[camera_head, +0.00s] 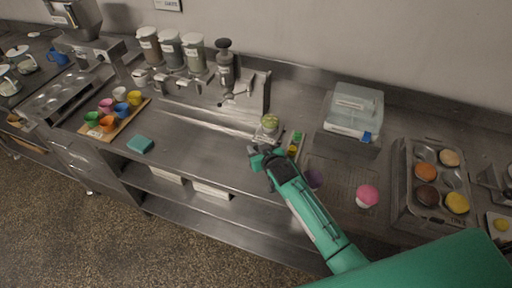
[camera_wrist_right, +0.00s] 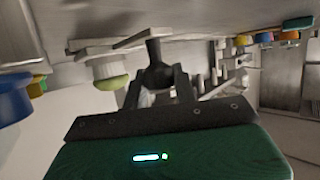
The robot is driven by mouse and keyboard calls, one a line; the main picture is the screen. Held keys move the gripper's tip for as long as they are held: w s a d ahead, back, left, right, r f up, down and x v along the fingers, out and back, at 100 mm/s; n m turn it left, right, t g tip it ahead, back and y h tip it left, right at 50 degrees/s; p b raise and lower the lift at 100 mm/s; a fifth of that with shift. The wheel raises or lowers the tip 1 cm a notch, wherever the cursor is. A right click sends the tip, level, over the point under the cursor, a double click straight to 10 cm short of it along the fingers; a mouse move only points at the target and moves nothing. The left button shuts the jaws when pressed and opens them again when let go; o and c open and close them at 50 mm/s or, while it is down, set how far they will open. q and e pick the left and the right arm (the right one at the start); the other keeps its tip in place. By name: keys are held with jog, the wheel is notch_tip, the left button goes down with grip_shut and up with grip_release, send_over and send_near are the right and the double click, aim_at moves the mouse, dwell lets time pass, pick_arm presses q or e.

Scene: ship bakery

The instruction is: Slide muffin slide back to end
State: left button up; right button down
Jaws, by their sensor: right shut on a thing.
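A muffin with a green top (camera_head: 270,122) sits on a small metal carriage at the right end of a long metal rail (camera_head: 205,122). In the wrist view, which looks upside down, the green-topped muffin (camera_wrist_right: 112,82) is on its plate (camera_wrist_right: 90,45). My right gripper (camera_head: 260,158) is just in front of the muffin. In the wrist view its fingers (camera_wrist_right: 158,90) are closed around a dark knob (camera_wrist_right: 156,60) beside the muffin. How the knob joins the carriage is partly hidden. My left gripper is not in view.
A teal sponge (camera_head: 140,144) and a board of coloured cups (camera_head: 112,133) are left.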

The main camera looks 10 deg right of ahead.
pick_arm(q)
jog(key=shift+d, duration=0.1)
pick_arm(e)
jog(key=shift+d, duration=0.15)
jog(key=c, duration=1.2)
grip_release()
jog(key=shift+c, duration=0.2)
jog(key=shift+o, duration=0.7)
jog(key=shift+s+d, duration=0.15)
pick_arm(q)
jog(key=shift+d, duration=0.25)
pick_arm(e)
jog(key=shift+s, duration=0.1)
jog(key=shift+s+r, duration=0.1)
jog(key=shift+s, duration=0.2)
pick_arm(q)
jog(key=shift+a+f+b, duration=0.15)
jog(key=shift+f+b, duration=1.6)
pick_arm(e)
jog(key=v, duration=1.3)
